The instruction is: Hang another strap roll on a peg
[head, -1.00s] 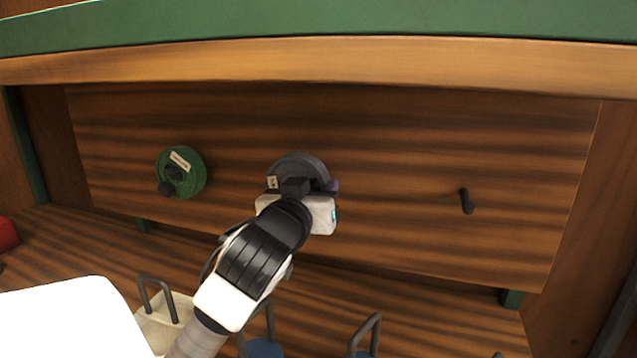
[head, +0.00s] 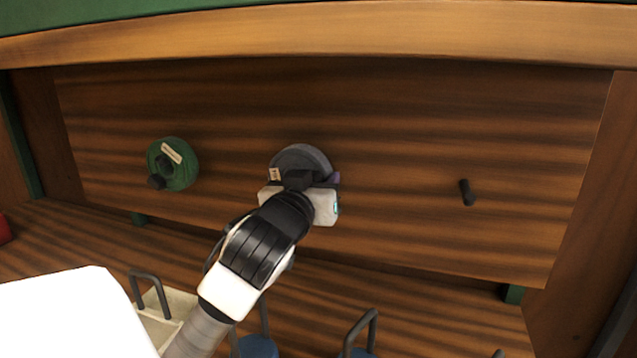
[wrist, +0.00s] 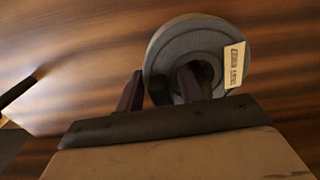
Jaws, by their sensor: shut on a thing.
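A grey strap roll (head: 300,158) with a pale label is at the middle of the upright wooden board. My gripper (head: 308,182) is shut on its ring. In the wrist view the grey roll (wrist: 185,45) shows one finger in its hole and the other outside the rim. Whether a peg passes through this roll is hidden. A green strap roll (head: 181,165) with a label hangs on a peg (head: 157,181) at the left. A bare dark peg (head: 467,192) sticks out at the right of the board.
The wooden board (head: 400,120) is clear between the grey roll and the right peg. A wooden ledge (head: 420,25) runs above. Below, a pale block with a handle (head: 150,290) and blue items with handles (head: 362,330) stand on the lower shelf.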

